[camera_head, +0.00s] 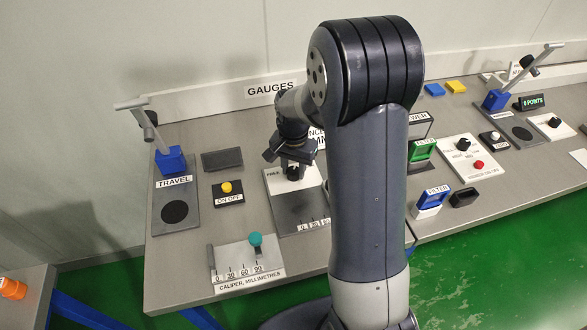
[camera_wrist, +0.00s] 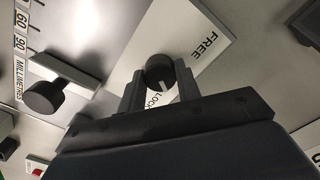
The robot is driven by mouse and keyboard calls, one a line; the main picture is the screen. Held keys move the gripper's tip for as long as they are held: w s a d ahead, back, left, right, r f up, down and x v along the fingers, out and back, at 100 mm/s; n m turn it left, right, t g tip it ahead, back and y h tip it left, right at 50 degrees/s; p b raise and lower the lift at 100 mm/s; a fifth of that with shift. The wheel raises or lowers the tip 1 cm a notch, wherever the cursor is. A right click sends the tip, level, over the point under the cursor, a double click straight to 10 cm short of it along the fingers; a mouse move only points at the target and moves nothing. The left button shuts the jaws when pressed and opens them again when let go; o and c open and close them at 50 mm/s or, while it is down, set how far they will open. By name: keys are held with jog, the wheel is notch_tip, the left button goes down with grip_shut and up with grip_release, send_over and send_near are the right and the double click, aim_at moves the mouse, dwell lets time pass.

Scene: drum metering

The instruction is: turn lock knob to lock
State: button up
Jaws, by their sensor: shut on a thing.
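The lock knob (camera_wrist: 159,68) is a small black round knob on a white label plate (camera_wrist: 205,38) printed FREE and LOCK. In the wrist view my gripper (camera_wrist: 160,78) has one finger on each side of the knob and is shut on it. A pale mark on the knob points down toward the partly hidden word LOCK (camera_wrist: 155,99). In the head view my gripper (camera_head: 292,163) reaches down over the knob (camera_head: 292,174), at the top of a grey plate (camera_head: 297,207) with a scale at its lower edge. My arm hides part of that station.
A caliper with a teal knob (camera_head: 255,239) stands at the front left. A yellow ON OFF button (camera_head: 227,187) and a travel stand with a blue block (camera_head: 171,160) lie left of my gripper. Filter blocks (camera_head: 432,198) and more switches stand to the right.

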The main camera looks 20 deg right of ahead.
aim_at(294, 170)
jog(key=shift+m, duration=1.3)
jog(key=o, duration=1)
jog(key=shift+r, duration=0.15)
notch_tip(294, 170, up, 11)
jog(key=shift+f+b, duration=0.2)
jog(key=shift+b, duration=0.15)
